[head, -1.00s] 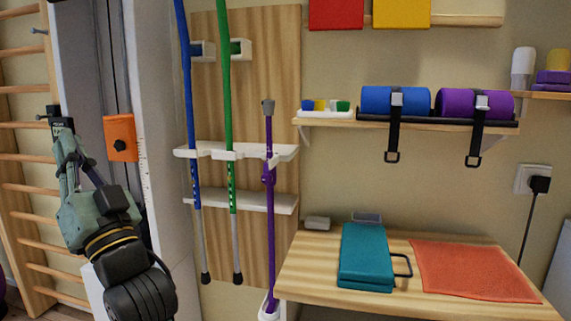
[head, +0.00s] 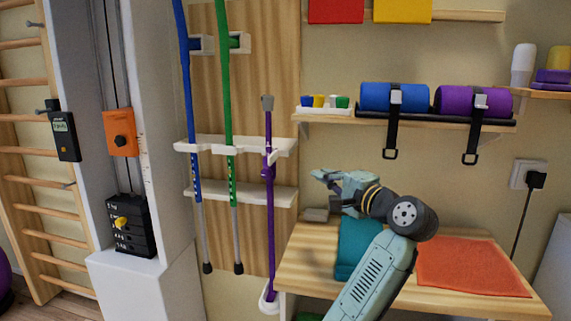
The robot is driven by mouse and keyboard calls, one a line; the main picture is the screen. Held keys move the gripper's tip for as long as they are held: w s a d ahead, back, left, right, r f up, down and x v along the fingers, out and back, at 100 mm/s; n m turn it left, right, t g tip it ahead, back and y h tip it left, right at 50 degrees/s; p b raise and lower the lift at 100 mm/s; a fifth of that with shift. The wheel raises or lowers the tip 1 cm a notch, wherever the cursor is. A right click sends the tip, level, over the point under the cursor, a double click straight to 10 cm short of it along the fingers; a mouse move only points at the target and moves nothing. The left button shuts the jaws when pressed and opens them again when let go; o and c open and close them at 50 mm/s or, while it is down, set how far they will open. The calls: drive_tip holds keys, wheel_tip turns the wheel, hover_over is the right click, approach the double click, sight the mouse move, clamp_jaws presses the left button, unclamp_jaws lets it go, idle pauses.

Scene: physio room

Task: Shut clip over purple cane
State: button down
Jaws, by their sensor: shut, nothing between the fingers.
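The purple cane (head: 270,220) stands upright at the right side of the wooden wall panel, its foot in a white cup (head: 268,298) low down. It passes the white rack shelf (head: 232,146) near a small white clip (head: 272,158); whether the clip is open or shut is too small to tell. My gripper (head: 318,174) is to the right of the cane, at about mid-cane height in the picture, pointing left. Its fingers look shut and empty, apart from the cane.
A blue cane (head: 190,110) and a green cane (head: 227,110) stand left of the purple one. My arm crosses over a wooden table (head: 300,262) with a teal folded mat (head: 355,250) and an orange cloth (head: 470,266). A shelf (head: 330,117) with rolled mats hangs above.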

drive_tip(key=shift+w, duration=0.1)
drive_tip(key=p, duration=0.3)
approach(275, 159)
drive_tip(key=w+d, duration=0.1)
drive_tip(key=w, duration=0.2)
drive_tip(key=a, duration=0.1)
drive_tip(key=w+a+p, duration=0.1)
drive_tip(key=a, duration=0.1)
drive_tip(key=shift+w+a, duration=0.1)
drive_tip(key=shift+w, duration=0.1)
